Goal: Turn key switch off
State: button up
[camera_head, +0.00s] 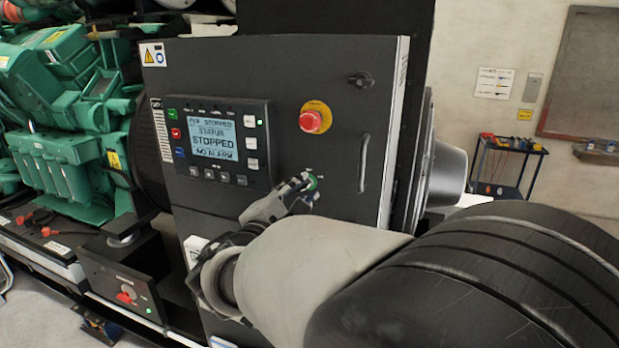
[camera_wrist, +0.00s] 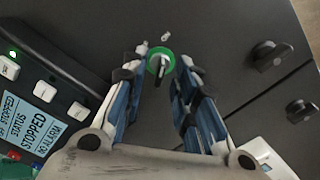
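The key switch is a small grey key in a round green collar (camera_wrist: 160,62) on the dark control panel. In the wrist view the key stands nearly upright, tilted slightly. In the head view the green collar (camera_head: 312,182) shows below the red stop button, partly hidden by my gripper. My gripper (camera_head: 305,187) is at the panel in front of the switch. In the wrist view my gripper (camera_wrist: 164,56) is open, with one finger on each side of the collar and a gap to the key.
The control panel (camera_head: 270,90) carries a display reading STOPPED (camera_head: 212,138), a red emergency button (camera_head: 314,120), a dark latch (camera_head: 361,80) and a door handle (camera_head: 363,163). The green engine (camera_head: 60,160) is at left. A tool cart (camera_head: 512,147) stands far right.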

jog(key=shift+w+d, duration=0.1)
jog(key=shift+w, duration=0.15)
jog(key=shift+s, duration=0.1)
jog(key=shift+c, duration=0.2)
jog(key=shift+c, duration=0.7)
grip_shut()
